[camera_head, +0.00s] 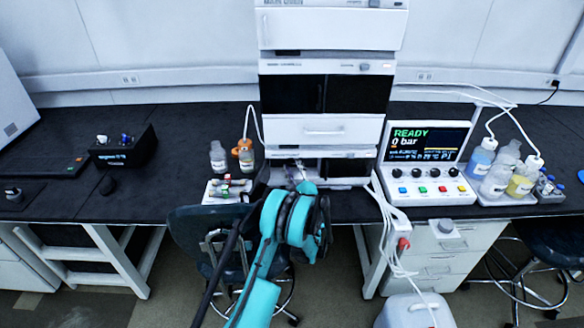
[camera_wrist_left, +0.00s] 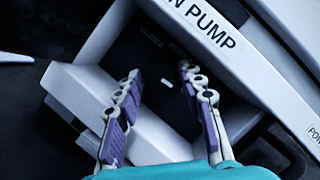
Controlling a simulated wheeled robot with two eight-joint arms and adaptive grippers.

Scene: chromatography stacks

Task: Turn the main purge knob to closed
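The wrist view shows a white pump housing (camera_wrist_left: 235,60) with a label ending in "N PUMP" and a dark recessed panel. My left gripper (camera_wrist_left: 155,85) has its two purple-padded fingers apart in front of this panel. A small pale mark shows between the fingers on a dark area; this may be the purge knob, but its outline and setting are too dark to tell. I see no clear contact. In the head view my left gripper (camera_head: 294,172) is at the lower part of the central white instrument stack (camera_head: 322,131). My right gripper is not in view.
A control box (camera_head: 430,190) with a screen reading "READY 0 bar" stands right of the stack. Bottles (camera_head: 478,160) stand farther right. Small bottles (camera_head: 218,157) and a vial tray (camera_head: 228,190) are left of the stack. A chair (camera_head: 215,228) is below the bench edge.

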